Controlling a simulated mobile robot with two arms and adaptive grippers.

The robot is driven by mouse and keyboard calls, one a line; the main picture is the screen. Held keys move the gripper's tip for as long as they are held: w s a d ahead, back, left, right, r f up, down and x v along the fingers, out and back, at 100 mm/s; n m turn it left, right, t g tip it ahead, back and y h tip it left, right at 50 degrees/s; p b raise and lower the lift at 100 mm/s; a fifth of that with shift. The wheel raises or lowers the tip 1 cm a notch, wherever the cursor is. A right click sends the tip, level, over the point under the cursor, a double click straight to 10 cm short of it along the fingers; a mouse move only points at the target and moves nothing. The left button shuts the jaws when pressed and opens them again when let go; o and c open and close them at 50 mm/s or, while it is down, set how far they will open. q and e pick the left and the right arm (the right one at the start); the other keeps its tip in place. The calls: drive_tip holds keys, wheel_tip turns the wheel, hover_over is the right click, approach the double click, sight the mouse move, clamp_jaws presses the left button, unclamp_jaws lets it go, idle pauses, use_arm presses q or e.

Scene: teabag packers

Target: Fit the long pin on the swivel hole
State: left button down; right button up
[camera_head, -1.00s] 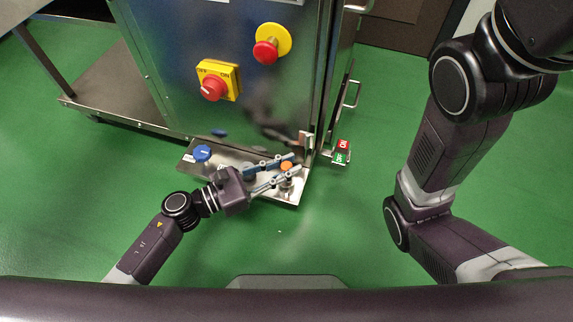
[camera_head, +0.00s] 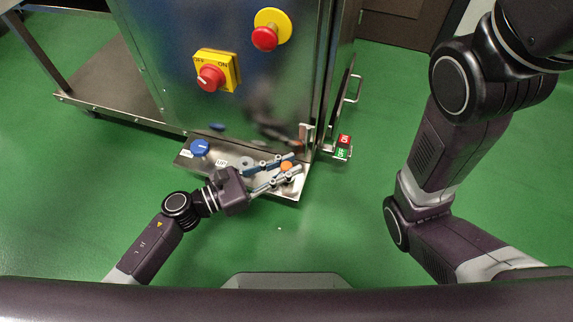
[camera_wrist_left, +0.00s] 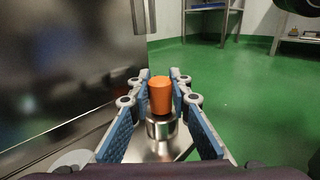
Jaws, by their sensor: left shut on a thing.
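An orange-topped piece (camera_head: 286,166), apparently the long pin's head, sits between the fingertips of my left gripper (camera_head: 284,169) in the head view. In the left wrist view, the left gripper (camera_wrist_left: 160,93) is shut on the orange piece (camera_wrist_left: 160,96), one blue-padded finger on each side. A shiny round metal part (camera_wrist_left: 161,128) lies just below it, perhaps the swivel part. I cannot tell whether it is separate from the pin, and the pin's lower end and the hole are hidden. My right gripper is out of view; only the right arm shows.
A steel machine cabinet (camera_head: 180,55) stands behind the gripper, with a yellow-backed red button (camera_head: 265,38) and a red rotary switch (camera_head: 211,77). A low steel shelf (camera_head: 195,164) carries a blue knob (camera_head: 200,147). Green floor in front is clear.

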use_arm(q)
drive_tip(key=shift+f, duration=0.3)
drive_tip(key=c, duration=1.7)
unclamp_jaws()
drive_tip(key=shift+r, duration=0.1)
drive_tip(key=shift+a, duration=0.1)
drive_tip(key=v, duration=1.2)
